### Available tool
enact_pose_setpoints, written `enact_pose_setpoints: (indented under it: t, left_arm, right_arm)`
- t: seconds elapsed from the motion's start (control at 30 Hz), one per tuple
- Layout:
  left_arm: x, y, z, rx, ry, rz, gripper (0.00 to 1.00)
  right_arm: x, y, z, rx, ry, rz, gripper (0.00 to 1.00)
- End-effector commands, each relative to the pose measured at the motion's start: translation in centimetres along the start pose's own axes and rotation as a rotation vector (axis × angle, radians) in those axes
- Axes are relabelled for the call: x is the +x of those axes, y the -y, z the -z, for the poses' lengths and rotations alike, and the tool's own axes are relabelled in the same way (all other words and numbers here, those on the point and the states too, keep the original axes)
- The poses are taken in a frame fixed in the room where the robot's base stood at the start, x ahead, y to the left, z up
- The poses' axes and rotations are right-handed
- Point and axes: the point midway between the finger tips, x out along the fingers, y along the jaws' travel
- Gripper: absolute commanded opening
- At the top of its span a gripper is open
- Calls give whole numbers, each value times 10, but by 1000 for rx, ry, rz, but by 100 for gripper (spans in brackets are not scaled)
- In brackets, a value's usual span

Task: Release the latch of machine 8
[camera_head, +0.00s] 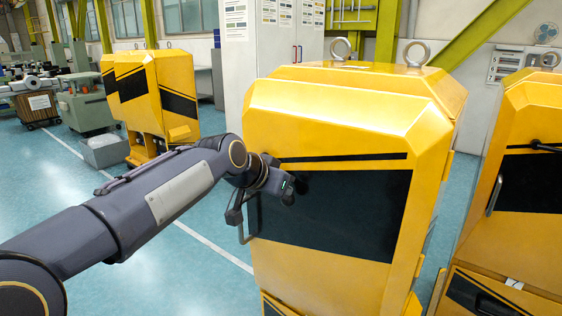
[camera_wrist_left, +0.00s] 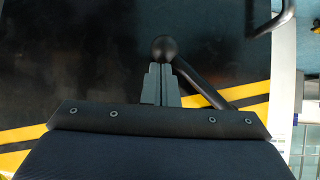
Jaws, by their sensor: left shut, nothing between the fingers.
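A yellow machine (camera_head: 330,115) with a black front panel (camera_head: 350,210) stands in the middle of the head view; I cannot read a number on it. My left gripper (camera_head: 287,190) is at the upper left part of this front. In the left wrist view, the gripper (camera_wrist_left: 160,72) is shut and empty, its fingertips close to a black ball knob (camera_wrist_left: 164,48) on a dark lever (camera_wrist_left: 202,86). I cannot tell whether they touch. In the head view my gripper and wrist hide the lever. My right gripper is not in view.
A bar handle (camera_head: 240,215) sticks out at the machine's left edge, below my wrist; a handle also shows in the left wrist view (camera_wrist_left: 275,18). A similar yellow machine with a black lever (camera_head: 545,147) stands close on the right. Another yellow machine (camera_head: 170,75) stands farther back left.

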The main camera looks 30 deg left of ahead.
Motion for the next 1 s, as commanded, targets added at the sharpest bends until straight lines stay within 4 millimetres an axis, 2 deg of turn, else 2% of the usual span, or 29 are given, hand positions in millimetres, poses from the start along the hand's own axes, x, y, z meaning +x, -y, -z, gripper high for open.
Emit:
enact_pose_setpoints:
  t: [0.17, 0.27, 0.47, 0.53, 0.8, 1.0]
  left_arm:
    - [0, 0, 1, 0, 2, -1, 0]
    - [-6, 0, 8, 0, 1, -1, 0]
    - [-30, -2, 42, 3, -2, -2, 0]
    - [-42, -2, 32, 3, -7, 3, 0]
    - [-99, -7, 32, 2, -4, 0, 0]
    - [-120, -8, 32, 1, -1, 0, 0]
  right_arm:
    - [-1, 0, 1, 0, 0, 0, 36]
    - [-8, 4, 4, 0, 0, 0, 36]
    - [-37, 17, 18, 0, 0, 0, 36]
    - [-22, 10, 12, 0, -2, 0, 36]
    - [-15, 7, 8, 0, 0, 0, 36]
    - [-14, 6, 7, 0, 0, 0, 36]
